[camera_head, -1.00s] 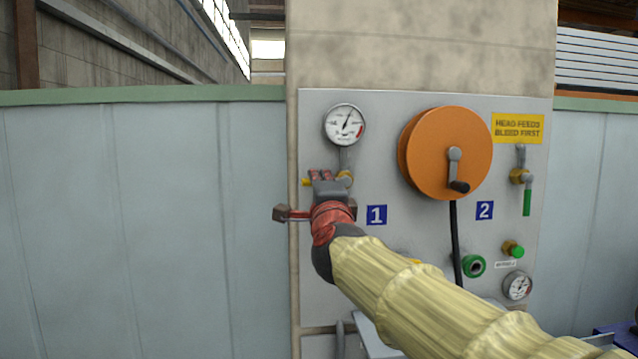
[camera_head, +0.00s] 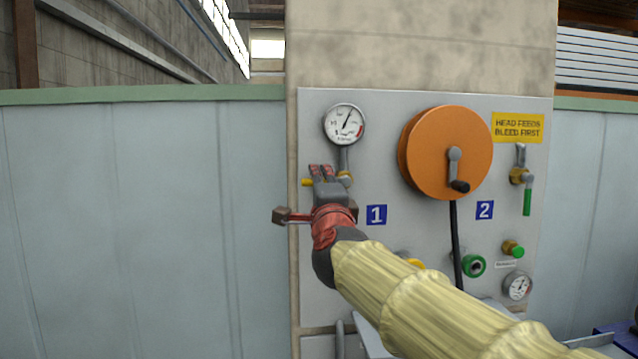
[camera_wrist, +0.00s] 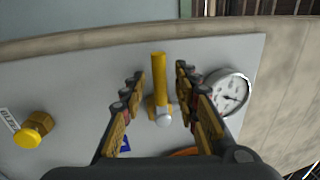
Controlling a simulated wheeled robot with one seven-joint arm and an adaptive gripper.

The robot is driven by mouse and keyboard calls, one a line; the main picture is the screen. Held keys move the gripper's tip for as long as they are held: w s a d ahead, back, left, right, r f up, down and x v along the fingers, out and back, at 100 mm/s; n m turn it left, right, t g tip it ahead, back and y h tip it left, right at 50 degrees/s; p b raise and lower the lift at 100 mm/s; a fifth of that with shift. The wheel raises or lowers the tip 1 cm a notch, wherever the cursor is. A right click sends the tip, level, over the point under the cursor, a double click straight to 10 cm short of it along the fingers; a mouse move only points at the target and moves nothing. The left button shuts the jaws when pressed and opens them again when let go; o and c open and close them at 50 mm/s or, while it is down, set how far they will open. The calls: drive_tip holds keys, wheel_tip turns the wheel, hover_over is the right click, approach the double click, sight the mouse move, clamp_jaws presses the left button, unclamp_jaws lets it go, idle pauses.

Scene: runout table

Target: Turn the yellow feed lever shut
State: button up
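The yellow feed lever (camera_wrist: 159,75) is between the two open fingers of my gripper (camera_wrist: 160,84) in the wrist view, with space on both sides of it. Its brass valve body and rounded pale pivot sit at its near end. In the head view, the yellow lever end (camera_head: 308,182) sticks out to the left behind my gripper (camera_head: 320,172), level across the panel. The brass valve (camera_head: 345,178) shows just right of the fingers, below the upper gauge. My gripper hides the middle of the lever in the head view. No contact is visible.
The grey panel (camera_head: 400,115) carries a gauge (camera_head: 344,124), an orange hose reel (camera_head: 425,150), a green-handled valve (camera_head: 527,200), a green coupling (camera_head: 474,266) and a lower gauge (camera_head: 517,286). In the wrist view, a yellow-capped brass fitting (camera_wrist: 33,129) stands left, the gauge close right.

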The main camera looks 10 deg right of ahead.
drive_tip(key=s+f, duration=0.2)
drive_tip(key=s, duration=0.9)
